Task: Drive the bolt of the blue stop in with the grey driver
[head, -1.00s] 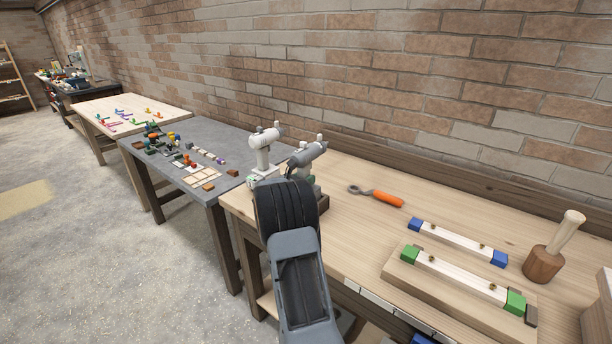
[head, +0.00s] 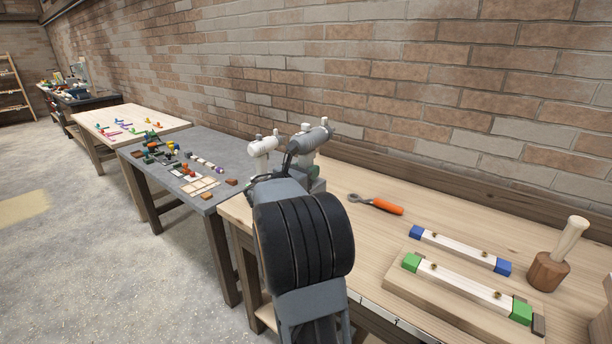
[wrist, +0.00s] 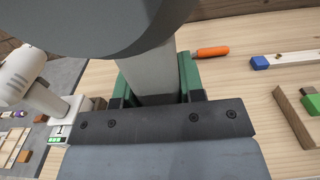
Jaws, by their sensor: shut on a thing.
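My gripper (wrist: 156,92) is shut on the grey driver (wrist: 150,70), its dark green fingers on either side of the handle. The driver's wide round body fills the top of the wrist view. In the head view the grey driver (head: 312,137) shows above my arm, beside the white driver; my arm hides its lower part. I cannot tell whether it is clear of its stand. The blue stop, a pale bar with blue ends (head: 460,250), lies on the bench to the right, with two brass bolts (head: 485,253) on it. Its blue end (wrist: 259,63) shows in the wrist view.
The white driver (head: 262,147) stands to the left. An orange-handled wrench (head: 378,205) lies between the drivers and the stop. A green-ended bar (head: 465,285) on a board lies in front of the blue stop. A mallet (head: 548,270) stands at the right. A brick wall runs behind.

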